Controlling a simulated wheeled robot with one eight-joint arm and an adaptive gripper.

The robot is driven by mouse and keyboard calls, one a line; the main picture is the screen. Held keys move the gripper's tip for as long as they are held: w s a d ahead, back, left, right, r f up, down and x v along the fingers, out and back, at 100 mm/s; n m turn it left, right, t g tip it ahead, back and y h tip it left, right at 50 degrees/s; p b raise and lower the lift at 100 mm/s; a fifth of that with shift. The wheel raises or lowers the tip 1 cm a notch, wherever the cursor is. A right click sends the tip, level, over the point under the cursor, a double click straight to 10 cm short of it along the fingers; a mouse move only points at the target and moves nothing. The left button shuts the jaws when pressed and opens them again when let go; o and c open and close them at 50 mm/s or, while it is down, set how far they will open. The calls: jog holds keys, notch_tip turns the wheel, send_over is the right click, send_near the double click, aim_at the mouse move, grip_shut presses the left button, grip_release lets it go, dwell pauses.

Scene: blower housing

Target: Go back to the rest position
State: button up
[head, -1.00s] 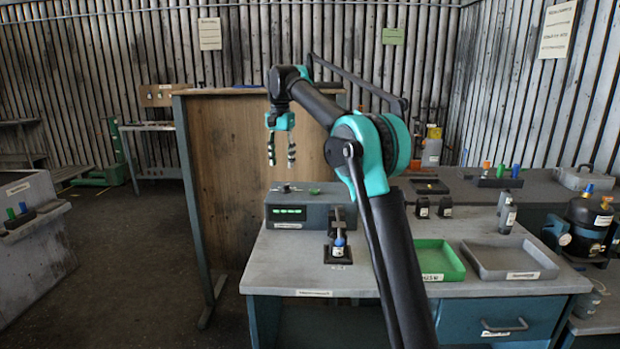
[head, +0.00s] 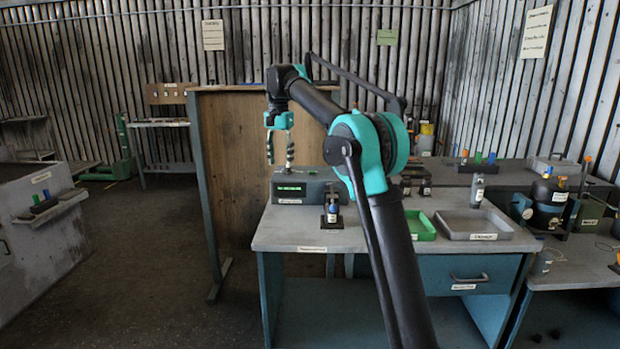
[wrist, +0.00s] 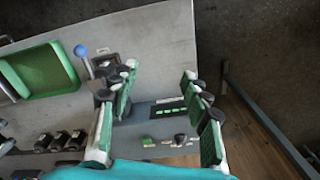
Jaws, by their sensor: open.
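My gripper (head: 280,148) hangs pointing down at the end of my raised arm, in front of a wooden panel in the head view. In the wrist view my gripper (wrist: 160,100) shows its two fingers spread apart with nothing between them. Below and beyond the fingers is a grey box (head: 291,191) with green lit marks. It also shows in the wrist view (wrist: 150,124). My gripper looks clear of the box, and touches nothing that I can see.
The workbench (head: 290,234) holds a small stand with a blue-topped part (head: 332,210), a green tray (head: 421,227) and a grey tray (head: 473,224). A wooden panel (head: 232,135) stands behind the bench. Another bench (head: 38,215) is at left. The floor (head: 150,250) between is clear.

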jog(key=s+d+f+n+t, duration=0.1)
jog(key=s+d+f, duration=0.55)
jog(key=d, duration=0.25)
jog(key=s+d+f+n+t, duration=0.1)
jog(key=s+d+f, duration=0.4)
jog(key=d+f, duration=0.3)
jog(key=s+d+f+n, duration=0.1)
jog(key=s+d+f, duration=0.3)
jog(key=s, duration=0.5)
jog(key=s+d+f+n+t, duration=0.1)
jog(key=s+d+f, duration=0.3)
jog(key=s+f, duration=0.4)
jog(key=s+d+f+n+t, duration=0.1)
jog(key=s+d+f, duration=0.3)
jog(key=s+f, duration=0.3)
jog(key=s, duration=0.2)
jog(key=shift+s, duration=0.4)
